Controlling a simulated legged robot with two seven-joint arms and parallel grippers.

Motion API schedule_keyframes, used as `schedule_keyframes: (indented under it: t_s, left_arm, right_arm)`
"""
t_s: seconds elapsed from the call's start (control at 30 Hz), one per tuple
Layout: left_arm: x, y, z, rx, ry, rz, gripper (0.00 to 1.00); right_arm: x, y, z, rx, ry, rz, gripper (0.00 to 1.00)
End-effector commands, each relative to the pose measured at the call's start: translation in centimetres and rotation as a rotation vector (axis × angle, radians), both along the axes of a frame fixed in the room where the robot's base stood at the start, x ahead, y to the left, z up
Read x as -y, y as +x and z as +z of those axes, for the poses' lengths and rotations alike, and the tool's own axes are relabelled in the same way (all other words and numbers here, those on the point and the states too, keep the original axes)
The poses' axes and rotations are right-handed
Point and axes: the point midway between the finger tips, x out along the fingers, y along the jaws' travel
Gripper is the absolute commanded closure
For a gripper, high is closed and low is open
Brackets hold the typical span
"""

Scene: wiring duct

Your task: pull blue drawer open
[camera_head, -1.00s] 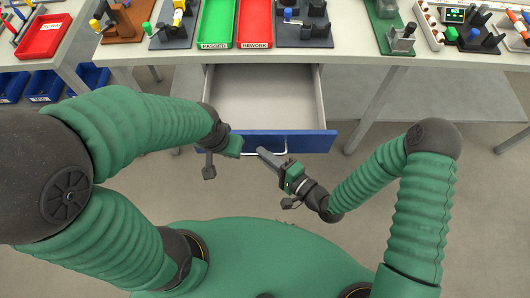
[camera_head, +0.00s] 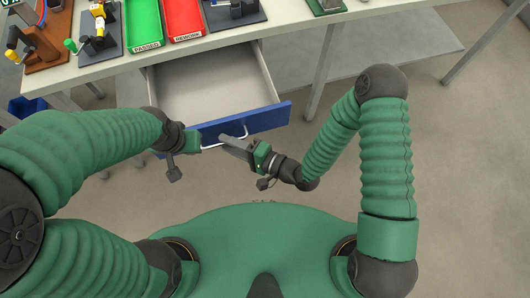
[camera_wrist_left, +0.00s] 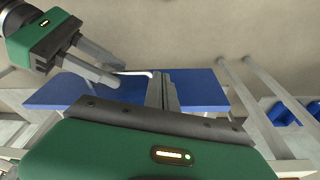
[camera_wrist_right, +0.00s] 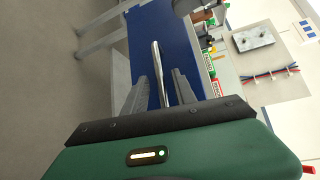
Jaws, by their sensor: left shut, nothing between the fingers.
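The blue drawer (camera_head: 265,119) stands pulled out from under the bench, its grey inside bare. Its blue front also shows in the left wrist view (camera_wrist_left: 205,88) and the right wrist view (camera_wrist_right: 178,35). The pale bar handle (camera_wrist_right: 156,62) is on that front. My right gripper (camera_head: 223,138) is at the handle; in the right wrist view its fingers (camera_wrist_right: 160,80) are apart, with the bar seen between them. Whether they touch it I cannot tell. My left gripper (camera_head: 198,144) is shut and empty in front of the drawer front's left part, its fingers together in the left wrist view (camera_wrist_left: 162,90).
The bench top (camera_head: 105,65) above the drawer holds a green tray (camera_head: 143,22), a red tray (camera_head: 183,17) and several fixtures. Bench legs (camera_head: 322,75) stand right of the drawer. The floor right of it is clear.

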Motion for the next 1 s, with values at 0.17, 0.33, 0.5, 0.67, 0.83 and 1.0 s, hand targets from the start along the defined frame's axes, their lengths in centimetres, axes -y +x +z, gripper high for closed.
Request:
schedule_keyframes:
  t_s: [0.17, 0.33, 0.5, 0.67, 0.83, 1.0]
  left_arm:
    - [0.0, 0.0, 0.3, 0.0, 0.0, 0.0, 1.0]
    - [0.0, 0.0, 0.6, 0.0, 0.0, 0.0, 1.0]
    - [0.0, 0.0, 0.8, 0.0, 0.0, 0.0, 1.0]
    - [0.0, 0.0, 1.2, 0.0, 0.0, 0.0, 1.0]
    - [0.0, 0.0, 1.2, 0.0, 0.0, 0.0, 1.0]
    - [0.0, 0.0, 1.2, 0.0, 0.0, 0.0, 1.0]
  right_arm:
    - [3.5, -1.7, 0.6, -0.004, -0.002, -0.006, 0.67]
    - [8.0, -4.1, 1.3, -0.005, -0.002, -0.008, 0.67]
    - [11.8, -6.2, 1.9, -0.004, -0.003, -0.007, 0.67]
    - [13.7, -7.3, 2.2, -0.003, -0.001, -0.003, 0.67]
    - [14.1, -7.6, 2.2, -0.004, -0.001, -0.001, 0.67]
    - [14.1, -7.6, 2.2, -0.003, -0.001, -0.001, 0.67]
